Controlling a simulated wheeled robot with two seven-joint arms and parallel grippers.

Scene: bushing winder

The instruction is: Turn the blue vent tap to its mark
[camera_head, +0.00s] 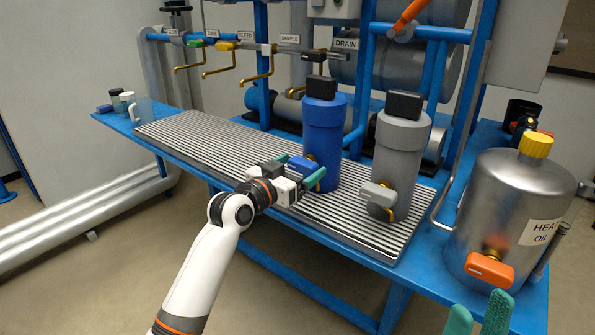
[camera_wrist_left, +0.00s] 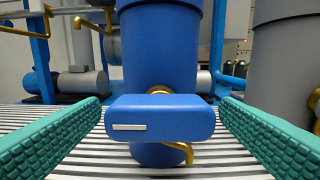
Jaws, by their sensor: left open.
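The blue vent tap (camera_head: 303,164) is on the front of the blue canister (camera_head: 324,125), low down. In the left wrist view its blue handle (camera_wrist_left: 165,117) lies level, with a short white line at its left end. A brass stem and bent spout show behind and below it. My left gripper (camera_head: 300,168) is open, its teal fingers on either side of the handle, with small gaps and no clear contact. No target mark on the canister can be made out. My right gripper (camera_head: 478,314) shows at the bottom right, teal fingers apart, with nothing seen between them.
A grey canister (camera_head: 402,140) with a grey tap (camera_head: 379,195) stands right of the blue one on the ribbed grating (camera_head: 215,145). A steel heat oil tank (camera_head: 507,205) with an orange tap (camera_head: 489,270) stands further right. Labelled pipes and brass spouts (camera_head: 257,80) hang behind.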

